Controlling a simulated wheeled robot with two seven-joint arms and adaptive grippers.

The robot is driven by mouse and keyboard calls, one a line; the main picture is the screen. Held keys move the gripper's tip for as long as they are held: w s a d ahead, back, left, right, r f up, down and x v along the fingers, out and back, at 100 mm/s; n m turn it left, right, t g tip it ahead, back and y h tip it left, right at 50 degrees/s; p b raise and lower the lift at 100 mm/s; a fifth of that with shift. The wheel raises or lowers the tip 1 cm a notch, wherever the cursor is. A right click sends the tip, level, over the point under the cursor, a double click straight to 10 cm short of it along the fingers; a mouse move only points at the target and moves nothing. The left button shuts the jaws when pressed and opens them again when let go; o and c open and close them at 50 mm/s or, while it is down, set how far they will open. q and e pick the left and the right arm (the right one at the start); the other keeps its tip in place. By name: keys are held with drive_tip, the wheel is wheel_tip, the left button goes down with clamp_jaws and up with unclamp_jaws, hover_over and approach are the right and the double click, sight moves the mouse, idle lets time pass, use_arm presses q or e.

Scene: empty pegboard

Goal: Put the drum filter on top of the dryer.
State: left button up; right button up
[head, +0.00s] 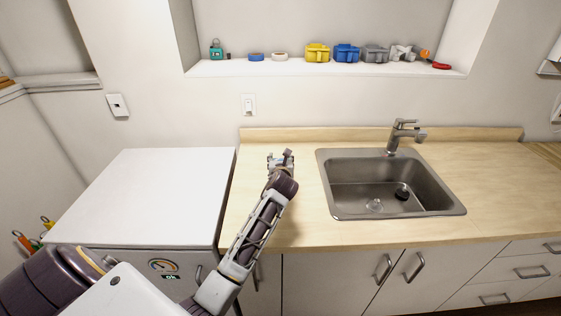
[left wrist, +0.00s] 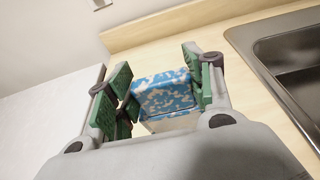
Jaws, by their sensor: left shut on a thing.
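The dryer (head: 150,190) is the white box at the left in the head view, with a flat, bare top and a dial on its front. My left gripper (head: 281,158) is over the wooden counter, between the dryer and the sink. In the left wrist view, its green-padded fingers are shut on a blue-and-white speckled block (left wrist: 165,92), which I take to be the drum filter. The fingers hide its sides, and in the head view the gripper mostly hides it. I cannot tell whether it touches the counter. My right gripper is not in view.
The wooden counter (head: 260,220) holds a steel sink (head: 350,185) with a faucet (head: 402,135), to the right of my gripper. Small items stand on the wall shelf (head: 220,68) above. Coloured handles (head: 22,240) show at the dryer's left. The dryer top is clear.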

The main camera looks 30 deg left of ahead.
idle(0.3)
use_arm(q)
drive_tip(key=o, duration=1.2)
drive_tip(key=shift+f, duration=0.1)
drive_tip(key=shift+b+v, duration=0.35)
drive_tip(key=shift+v, duration=5.7)
